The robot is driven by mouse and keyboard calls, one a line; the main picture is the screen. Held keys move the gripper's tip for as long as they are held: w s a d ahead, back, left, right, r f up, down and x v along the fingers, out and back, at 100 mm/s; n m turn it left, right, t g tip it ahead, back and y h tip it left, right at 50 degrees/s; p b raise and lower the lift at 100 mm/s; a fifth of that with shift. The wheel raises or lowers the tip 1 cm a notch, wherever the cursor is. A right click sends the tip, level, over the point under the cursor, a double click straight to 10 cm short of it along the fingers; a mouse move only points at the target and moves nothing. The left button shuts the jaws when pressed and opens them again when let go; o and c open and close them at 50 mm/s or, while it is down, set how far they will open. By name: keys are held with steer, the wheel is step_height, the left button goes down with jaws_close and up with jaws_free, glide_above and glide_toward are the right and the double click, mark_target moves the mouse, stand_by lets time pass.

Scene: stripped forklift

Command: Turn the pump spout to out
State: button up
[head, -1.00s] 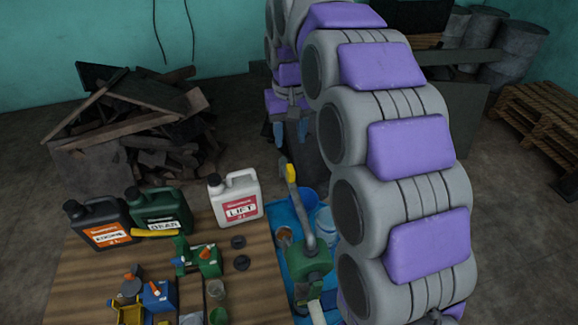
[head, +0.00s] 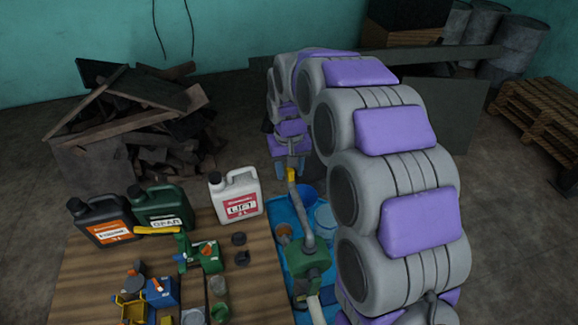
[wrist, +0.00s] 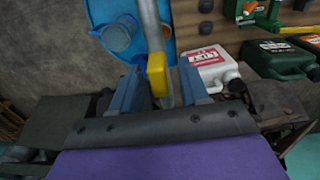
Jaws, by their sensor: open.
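The pump has a green body (head: 308,262) on a blue tray (head: 275,212) at the right edge of the wooden table. Its grey spout pipe (head: 307,225) rises from the body and leans away to a yellow end (head: 291,175). My gripper (head: 290,168) is at that yellow end, with blue fingers pointing down. In the wrist view the yellow end (wrist: 157,75) and grey pipe (wrist: 152,25) lie between the two open blue fingers (wrist: 158,88). I cannot tell whether a finger touches it.
White, green and dark jugs (head: 237,196) line the table's back. A green pump-like part (head: 205,257) and small items sit on the wood. A scrap pile (head: 140,120) stands behind.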

steer(key=shift+c, duration=0.3)
jaws_close()
steer(key=shift+d, duration=0.1)
